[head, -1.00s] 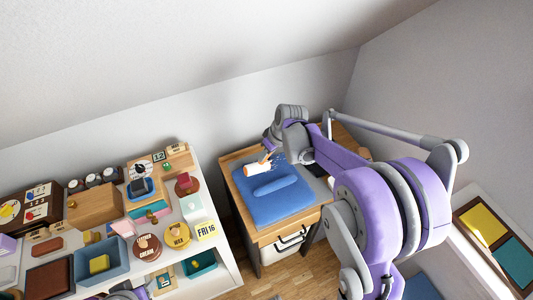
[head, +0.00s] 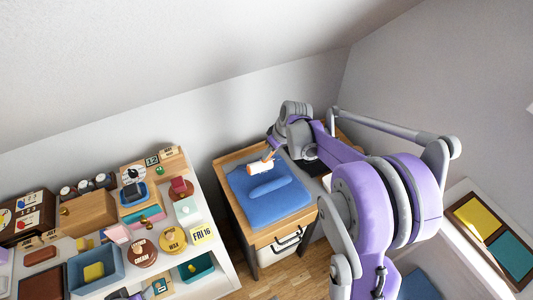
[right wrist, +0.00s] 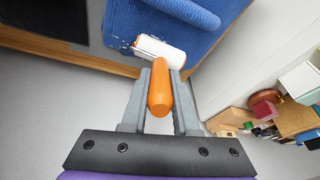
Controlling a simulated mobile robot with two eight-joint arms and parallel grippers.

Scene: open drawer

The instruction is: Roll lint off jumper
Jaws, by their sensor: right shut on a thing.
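The blue jumper (head: 282,208) lies folded on a wooden-topped cabinet, with a rolled fold across its middle. It also shows at the top of the right wrist view (right wrist: 118,22). My right gripper (right wrist: 161,76) is shut on the orange handle of the lint roller. The roller's white head (right wrist: 160,51) is at the jumper's far edge; I cannot tell whether it touches the cloth. In the head view the lint roller (head: 259,169) lies over the jumper's far part. Small pale lint specks (right wrist: 122,42) show beside the roller.
The cabinet (head: 229,158) stands against the wall, with wooden edge around the jumper. A white shelf unit (head: 222,262) crowded with boxes, trays and small items stands to the left. A narrow floor gap separates shelf and cabinet.

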